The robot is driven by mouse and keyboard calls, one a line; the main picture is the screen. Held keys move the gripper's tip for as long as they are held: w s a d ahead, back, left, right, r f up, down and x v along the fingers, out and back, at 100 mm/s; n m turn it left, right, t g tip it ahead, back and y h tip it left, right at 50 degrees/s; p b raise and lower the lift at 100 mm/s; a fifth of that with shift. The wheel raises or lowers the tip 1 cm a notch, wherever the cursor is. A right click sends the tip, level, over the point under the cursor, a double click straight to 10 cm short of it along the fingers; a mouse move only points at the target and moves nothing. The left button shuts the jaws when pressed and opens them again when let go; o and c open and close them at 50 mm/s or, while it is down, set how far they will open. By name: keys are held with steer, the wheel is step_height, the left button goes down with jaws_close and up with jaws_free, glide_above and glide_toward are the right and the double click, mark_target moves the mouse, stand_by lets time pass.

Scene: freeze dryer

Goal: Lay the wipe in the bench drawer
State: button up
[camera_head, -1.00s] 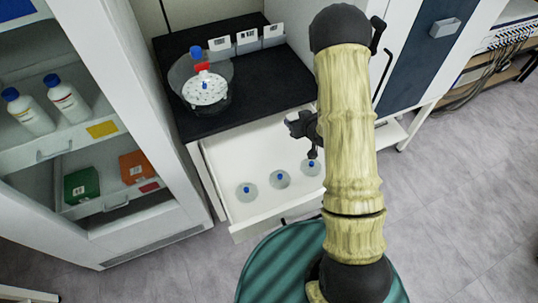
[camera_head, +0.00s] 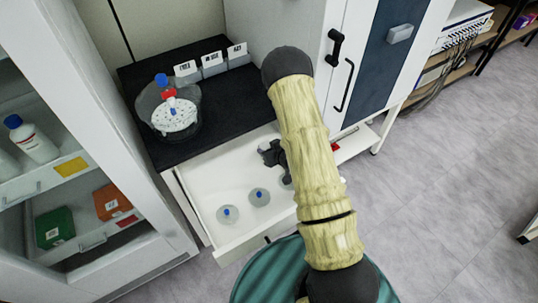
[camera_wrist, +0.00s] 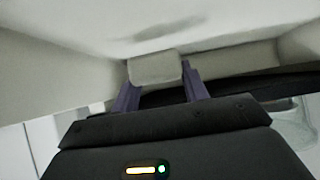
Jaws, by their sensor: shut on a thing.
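The bench drawer (camera_head: 245,229) is pulled open below the black bench top, with a white inside. My gripper (camera_head: 270,152) is over the back part of the drawer in the head view, partly covered by my arm. In the wrist view, my gripper (camera_wrist: 160,85) has its two purple fingers on either side of a small pale block-like piece, which looks like the wipe (camera_wrist: 154,66). It is shut on this piece. Pale drawer-like walls surround it there. The wipe cannot be made out in the head view.
Clear round vessels with blue tops (camera_head: 228,214) stand in the drawer's front part. A glass vessel with a perforated white disc (camera_head: 174,115) and label cards (camera_head: 212,64) stand on the bench. An open-fronted cabinet (camera_head: 120,130) stands left, and a white cabinet (camera_head: 300,35) right.

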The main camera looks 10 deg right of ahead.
steer(key=shift+f, duration=1.85)
steer(key=shift+f, duration=0.15)
steer(key=o, duration=1.1)
steer(key=shift+r, duration=0.2)
steer(key=v, duration=0.7)
steer(key=shift+s+r, duration=0.15)
steer(key=shift+s, duration=0.05)
